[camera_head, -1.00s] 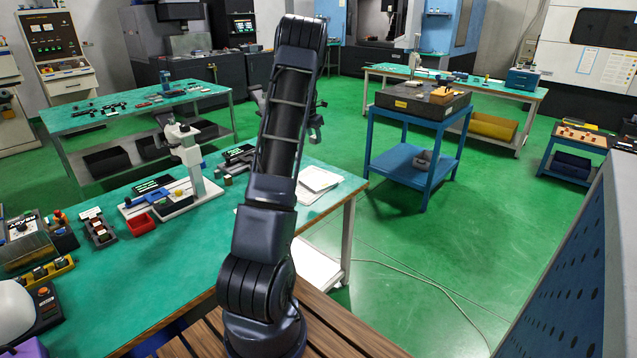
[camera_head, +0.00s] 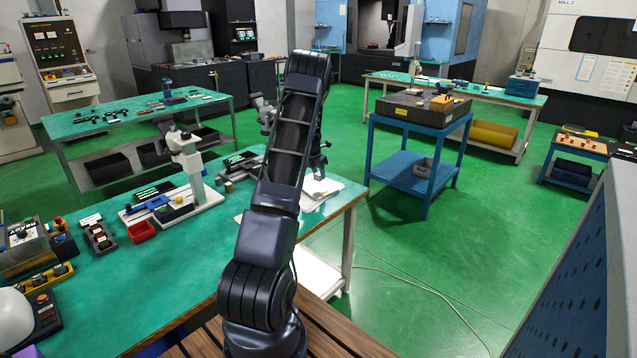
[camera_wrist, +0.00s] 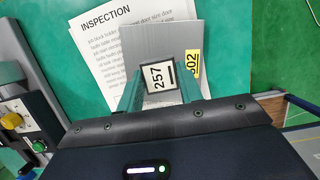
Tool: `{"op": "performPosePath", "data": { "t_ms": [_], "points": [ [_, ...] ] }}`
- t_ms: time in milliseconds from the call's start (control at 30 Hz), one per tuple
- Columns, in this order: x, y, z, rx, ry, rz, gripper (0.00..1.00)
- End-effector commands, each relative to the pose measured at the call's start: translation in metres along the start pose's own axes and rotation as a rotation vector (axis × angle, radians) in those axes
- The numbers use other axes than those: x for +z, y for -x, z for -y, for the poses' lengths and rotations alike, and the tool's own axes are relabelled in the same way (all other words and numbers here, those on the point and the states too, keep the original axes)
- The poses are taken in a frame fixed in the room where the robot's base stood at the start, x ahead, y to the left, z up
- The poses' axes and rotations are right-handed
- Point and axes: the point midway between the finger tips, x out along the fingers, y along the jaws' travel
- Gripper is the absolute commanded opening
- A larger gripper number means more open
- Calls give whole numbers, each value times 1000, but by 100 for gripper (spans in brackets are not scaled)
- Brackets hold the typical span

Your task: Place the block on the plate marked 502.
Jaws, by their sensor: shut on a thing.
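The block (camera_wrist: 158,77), with a white label reading 257, is between the two green fingers of my gripper (camera_wrist: 160,92) in the wrist view. My gripper is shut on it. The grey plate (camera_wrist: 150,38) lies under the block, on white paper. A yellow tag (camera_wrist: 192,64) on the plate's right side is partly hidden by a finger; "02" shows. I cannot tell whether the block touches the plate. In the head view my gripper (camera_head: 319,170) is low over the papers at the bench's right end, partly behind my arm; the block is not clear there.
The papers (camera_wrist: 95,50), headed INSPECTION, lie on the green bench top (camera_head: 190,255). A microscope-like stand (camera_head: 190,170) and small parts are to the left. A blue cart (camera_head: 410,160) with a dark slab stands across the floor to the right.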

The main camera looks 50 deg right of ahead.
Motion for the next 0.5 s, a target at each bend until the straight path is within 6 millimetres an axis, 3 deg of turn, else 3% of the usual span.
{"op": "performPosePath", "data": {
  "t_ms": [167,500],
  "points": [
    [-2,-8,0,1,0,0,1],
    [-14,-44,-1,1,1,0,1]
  ]
}}
